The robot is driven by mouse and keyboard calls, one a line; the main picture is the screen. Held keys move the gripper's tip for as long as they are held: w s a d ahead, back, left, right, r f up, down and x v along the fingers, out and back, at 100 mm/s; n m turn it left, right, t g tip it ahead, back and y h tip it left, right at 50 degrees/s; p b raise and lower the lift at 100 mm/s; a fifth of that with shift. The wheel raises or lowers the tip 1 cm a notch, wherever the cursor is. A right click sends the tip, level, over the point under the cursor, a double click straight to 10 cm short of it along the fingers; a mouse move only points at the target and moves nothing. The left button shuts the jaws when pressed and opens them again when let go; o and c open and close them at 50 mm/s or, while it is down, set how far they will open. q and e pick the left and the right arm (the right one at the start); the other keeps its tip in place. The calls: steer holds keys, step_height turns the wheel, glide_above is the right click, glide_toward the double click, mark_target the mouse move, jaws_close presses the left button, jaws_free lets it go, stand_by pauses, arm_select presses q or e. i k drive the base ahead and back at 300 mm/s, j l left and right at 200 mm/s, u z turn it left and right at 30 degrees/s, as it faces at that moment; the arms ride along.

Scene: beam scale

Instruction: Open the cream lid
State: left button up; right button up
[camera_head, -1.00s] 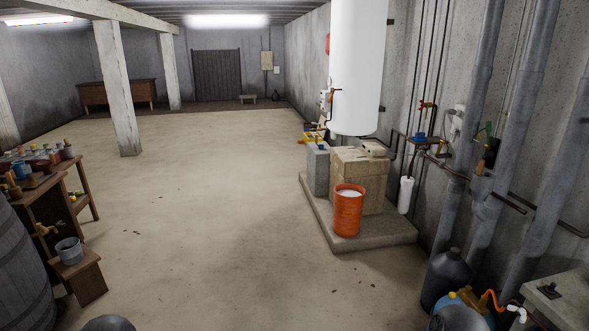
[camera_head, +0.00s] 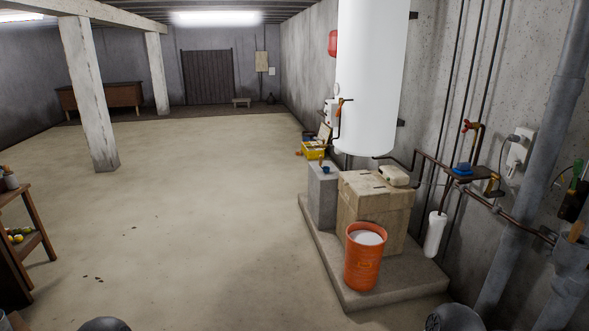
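A small cream box-like object (camera_head: 394,175) sits on top of the cardboard box (camera_head: 372,222), at its back right edge, under the white tank. It is the only cream thing I can pick out; it is too small to tell whether it has a separate lid or whether that is open. Neither of my grippers is in view. Rounded grey parts of mine show at the bottom edge, left and right of centre.
An orange bucket (camera_head: 363,262) with white contents stands before the cardboard box on a raised concrete slab (camera_head: 385,288). A white tank (camera_head: 370,80) hangs above. A grey block (camera_head: 322,195) and yellow toolbox (camera_head: 313,151) are at left. Pipes line the right wall. Open floor lies left.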

mark_target(363, 183)
steer(key=i, duration=2)
